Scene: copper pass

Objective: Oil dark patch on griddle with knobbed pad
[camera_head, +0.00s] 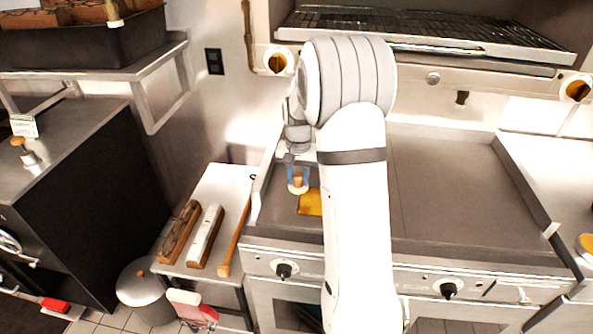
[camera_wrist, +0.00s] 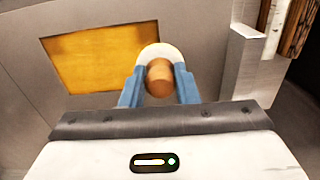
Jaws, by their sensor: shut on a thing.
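My gripper (camera_head: 297,172) has blue fingers and is shut on the brown knob of a pad (camera_head: 298,188) with a pale round base. In the wrist view my gripper (camera_wrist: 159,88) holds the same knobbed pad (camera_wrist: 150,52) over the grey griddle. The griddle (camera_head: 450,190) is a wide flat plate. A yellow-amber patch (camera_head: 311,203) lies on its left part, just right of the pad and partly hidden by my arm. In the wrist view the patch (camera_wrist: 100,60) is a four-sided area left of the pad, whose edge meets or overlaps its right side. I cannot tell whether the pad touches the plate.
A side shelf (camera_head: 222,190) left of the griddle holds a brown block (camera_head: 180,230), a pale block (camera_head: 206,236) and a wooden-handled tool (camera_head: 236,240). A rack (camera_head: 430,30) hangs above the griddle. The griddle's right half is clear.

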